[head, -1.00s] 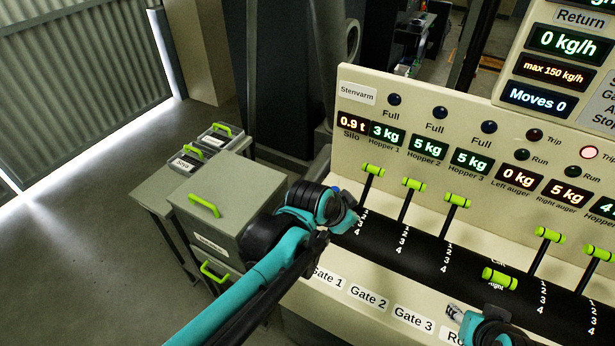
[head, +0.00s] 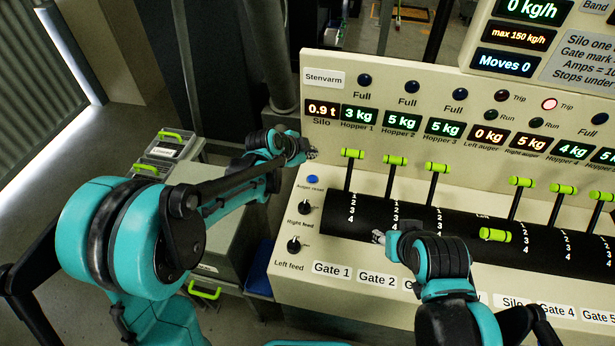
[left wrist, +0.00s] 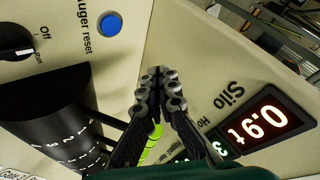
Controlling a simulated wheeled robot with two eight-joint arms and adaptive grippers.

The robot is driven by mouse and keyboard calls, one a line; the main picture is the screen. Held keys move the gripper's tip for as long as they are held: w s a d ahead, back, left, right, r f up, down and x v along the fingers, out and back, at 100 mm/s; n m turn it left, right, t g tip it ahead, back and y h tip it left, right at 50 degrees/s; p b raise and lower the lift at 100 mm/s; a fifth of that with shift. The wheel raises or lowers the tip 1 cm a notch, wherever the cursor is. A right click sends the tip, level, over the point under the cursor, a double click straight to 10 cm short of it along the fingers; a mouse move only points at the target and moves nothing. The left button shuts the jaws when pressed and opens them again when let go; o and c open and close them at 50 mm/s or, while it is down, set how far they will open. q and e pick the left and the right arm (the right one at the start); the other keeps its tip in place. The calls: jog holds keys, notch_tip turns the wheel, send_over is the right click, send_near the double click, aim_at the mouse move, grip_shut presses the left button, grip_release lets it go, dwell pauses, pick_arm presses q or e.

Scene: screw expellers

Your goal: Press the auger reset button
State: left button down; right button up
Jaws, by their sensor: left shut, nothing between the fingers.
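The auger reset button (head: 313,180) is a small round blue button at the left end of the cream panel, above the Right feed knob. It shows large and unobstructed in the left wrist view (left wrist: 110,25), beside its "Auger reset" label. My left gripper (head: 311,153) is shut and empty, a little above the button in the head view. In the left wrist view its closed fingertips (left wrist: 160,75) are apart from the button, below and right of it. My right gripper (head: 379,237) is over the panel near the Gate 2 label; its finger opening is unclear.
The Right feed knob (head: 304,207) and Left feed knob (head: 293,245) sit below the button. Green-handled gate levers (head: 352,154) stand to the right of my left gripper. The Silo display (head: 322,108) is above it. A grey cabinet (head: 215,225) stands left of the panel.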

aim_at(311, 180)
pick_arm(q)
notch_tip(311, 180, down, 9)
jog(key=b, duration=0.6)
jog(key=shift+b, duration=0.35)
pick_arm(e)
notch_tip(311, 180, down, 7)
dwell(0.8)
pick_arm(q)
jog(key=shift+f+b, duration=0.35)
pick_arm(e)
jog(key=shift+f, duration=0.25)
pick_arm(q)
jog(key=shift+f+b, duration=0.4)
pick_arm(e)
jog(key=shift+f, duration=0.35)
dwell(0.3)
pick_arm(q)
jog(key=shift+r+p, duration=0.65)
jog(key=shift+r, duration=0.2)
pick_arm(e)
jog(key=shift+r, duration=0.65)
pick_arm(q)
jog(key=shift+r, duration=0.1)
